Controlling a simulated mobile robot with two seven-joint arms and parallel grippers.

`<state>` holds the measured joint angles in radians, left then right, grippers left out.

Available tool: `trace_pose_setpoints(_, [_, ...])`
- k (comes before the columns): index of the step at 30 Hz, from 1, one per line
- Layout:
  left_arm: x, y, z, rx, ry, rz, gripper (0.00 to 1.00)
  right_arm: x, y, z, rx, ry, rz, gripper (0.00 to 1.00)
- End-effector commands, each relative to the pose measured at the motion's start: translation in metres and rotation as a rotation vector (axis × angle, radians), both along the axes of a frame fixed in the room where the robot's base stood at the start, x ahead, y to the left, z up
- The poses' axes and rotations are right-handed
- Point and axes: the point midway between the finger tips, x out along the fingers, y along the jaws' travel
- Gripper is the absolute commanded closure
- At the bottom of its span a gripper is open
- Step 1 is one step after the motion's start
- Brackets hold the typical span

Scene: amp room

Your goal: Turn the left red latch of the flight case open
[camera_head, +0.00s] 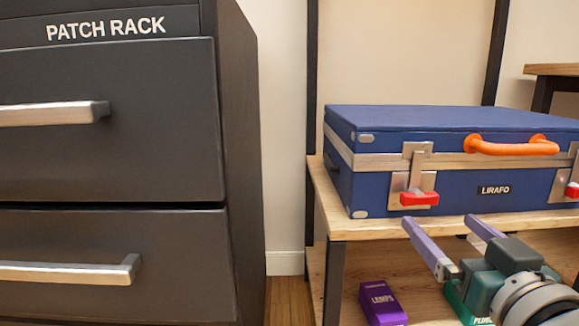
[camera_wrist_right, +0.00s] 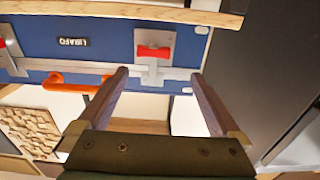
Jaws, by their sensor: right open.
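The blue flight case (camera_head: 430,190) lies closed on the wooden shelf, with an orange handle (camera_head: 511,147) and a LIRAFO label on its front. Its left red latch (camera_head: 419,198) lies sideways at the foot of a metal latch plate. In the right wrist view, which is upside down, that red latch (camera_wrist_right: 153,51) shows ahead of my fingers. My right gripper (camera_head: 440,222) is open and empty, its two pale purple fingers in front of and below the latch, apart from it. It also shows in the wrist view (camera_wrist_right: 159,75). My left gripper is not in view.
The right red latch (camera_head: 572,190) is partly cut off at the frame edge. The wooden shelf edge (camera_head: 345,230) runs under the case. A purple LEMPS box (camera_head: 382,303) sits on the lower shelf. A dark PATCH RACK cabinet (camera_head: 110,150) with drawer handles stands at left.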

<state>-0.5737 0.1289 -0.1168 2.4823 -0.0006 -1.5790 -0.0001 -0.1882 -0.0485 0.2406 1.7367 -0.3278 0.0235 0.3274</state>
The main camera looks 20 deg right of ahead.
Motion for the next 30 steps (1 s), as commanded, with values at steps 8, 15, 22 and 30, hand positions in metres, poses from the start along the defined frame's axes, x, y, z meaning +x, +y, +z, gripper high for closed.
trace_pose_setpoints(8, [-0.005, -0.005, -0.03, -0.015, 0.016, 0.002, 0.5, 0.041, -0.009, -0.004, -0.005, -0.013, 0.003, 0.0])
trace_pose_setpoints(15, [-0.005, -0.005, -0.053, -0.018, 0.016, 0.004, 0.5, 0.08, -0.019, -0.003, -0.004, -0.009, 0.003, 0.0])
trace_pose_setpoints(22, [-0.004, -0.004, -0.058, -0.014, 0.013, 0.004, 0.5, 0.095, -0.023, 0.0, -0.003, -0.007, 0.002, 0.0])
trace_pose_setpoints(30, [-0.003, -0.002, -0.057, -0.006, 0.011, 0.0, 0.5, 0.095, -0.023, 0.001, -0.002, -0.006, 0.002, 0.02])
